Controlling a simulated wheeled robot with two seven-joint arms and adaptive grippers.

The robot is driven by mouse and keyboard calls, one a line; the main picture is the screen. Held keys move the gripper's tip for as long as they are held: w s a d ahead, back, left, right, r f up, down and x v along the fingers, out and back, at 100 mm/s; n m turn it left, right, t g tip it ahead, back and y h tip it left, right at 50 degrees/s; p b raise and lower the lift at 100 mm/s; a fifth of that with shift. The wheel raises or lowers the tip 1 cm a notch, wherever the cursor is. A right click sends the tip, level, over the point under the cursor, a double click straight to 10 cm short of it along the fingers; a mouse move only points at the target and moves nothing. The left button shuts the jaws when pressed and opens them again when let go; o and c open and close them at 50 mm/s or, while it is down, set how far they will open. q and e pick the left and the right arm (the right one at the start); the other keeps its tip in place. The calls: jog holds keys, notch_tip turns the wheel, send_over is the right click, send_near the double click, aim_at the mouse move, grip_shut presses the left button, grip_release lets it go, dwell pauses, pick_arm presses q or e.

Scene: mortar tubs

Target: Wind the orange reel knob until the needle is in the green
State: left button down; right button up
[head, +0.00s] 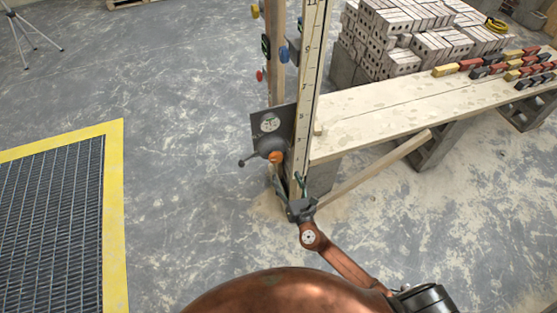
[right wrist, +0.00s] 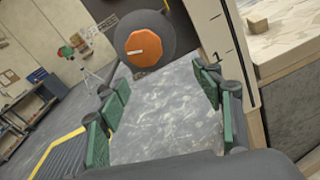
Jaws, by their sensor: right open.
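The orange reel knob (head: 276,157) sits on the front of a dark grey round reel (head: 265,146), fixed to a post. In the right wrist view the knob (right wrist: 144,48) is an orange polygon with a pale mark on its face. A small gauge (head: 270,122) with white and green on it is on a dark plate above the reel; its needle is too small to read. My right gripper (head: 300,190) is just below and right of the knob, apart from it. In the right wrist view its green-padded fingers (right wrist: 160,108) are spread and empty, the knob beyond them. My left gripper is not seen.
A tall measuring staff (head: 308,75) stands right beside the reel. A plank bench (head: 375,105) with bricks is to the right, with a slanted wooden brace (head: 375,170) below. A yellow-edged floor grate (head: 112,220) is at left. The floor between is clear.

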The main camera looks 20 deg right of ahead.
aim_at(277, 159)
jog(key=shift+n+t, duration=0.3)
jog(key=shift+n, duration=0.2)
jog(key=w, duration=0.2)
jog(key=w+a+r, duration=0.1)
jog(key=w, duration=0.1)
jog(key=w+r, duration=0.1)
jog(key=w, duration=0.2)
jog(key=shift+a+r, duration=0.2)
jog(key=shift+r, duration=0.05)
jog(key=shift+w, duration=0.45)
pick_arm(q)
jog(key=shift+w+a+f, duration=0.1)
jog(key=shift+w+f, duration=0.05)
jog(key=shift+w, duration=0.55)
pick_arm(e)
jog(key=shift+c, duration=0.7)
